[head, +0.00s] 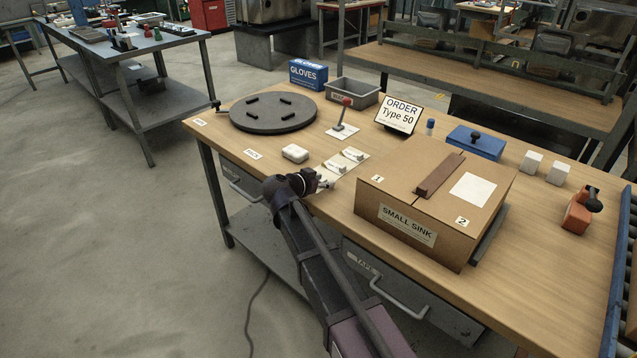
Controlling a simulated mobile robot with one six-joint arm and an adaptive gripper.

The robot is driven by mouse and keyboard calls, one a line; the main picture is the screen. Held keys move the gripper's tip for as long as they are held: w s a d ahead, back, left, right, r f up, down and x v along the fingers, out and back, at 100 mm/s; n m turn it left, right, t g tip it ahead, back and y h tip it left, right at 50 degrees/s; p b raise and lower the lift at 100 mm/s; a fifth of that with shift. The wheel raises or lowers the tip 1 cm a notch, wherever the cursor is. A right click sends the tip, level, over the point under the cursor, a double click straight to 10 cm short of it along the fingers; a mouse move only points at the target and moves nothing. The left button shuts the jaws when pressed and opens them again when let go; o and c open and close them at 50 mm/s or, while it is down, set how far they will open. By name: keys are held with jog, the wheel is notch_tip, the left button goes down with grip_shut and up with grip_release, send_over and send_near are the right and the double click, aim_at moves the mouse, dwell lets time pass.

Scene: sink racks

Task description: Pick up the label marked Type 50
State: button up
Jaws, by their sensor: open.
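Small white labels (354,154) lie on pale sheets near the front edge of the wooden table. Their print is too small to read, so I cannot tell which is marked Type 50. A standing white sign (398,114) reads "ORDER Type 50". My gripper (325,183) is open at the table's front edge, just in front of the labels at the near end of the row. It partly covers that area, and I see nothing held in it.
A cardboard box (405,244) marked "SMALL SINK" stands right of my gripper, with a brown bar (440,175) on top. A white block (295,153) and a dark round turntable (273,113) are to the left. A red-knobbed lever (346,114) stands behind the labels.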

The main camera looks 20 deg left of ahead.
aim_at(323, 180)
grip_shut()
dwell(0.4)
jog(key=shift+r, duration=0.2)
notch_tip(323, 180, up, 2)
jog(key=shift+p, duration=1.15)
jog(key=shift+r+p, duration=0.8)
jog(key=shift+p, duration=0.05)
jog(key=s+d+r+p, duration=0.1)
jog(key=s+d, duration=0.1)
jog(key=s, duration=1.4)
jog(key=shift+d, duration=0.15)
jog(key=shift+w+r, duration=0.1)
jog(key=shift+r, duration=0.05)
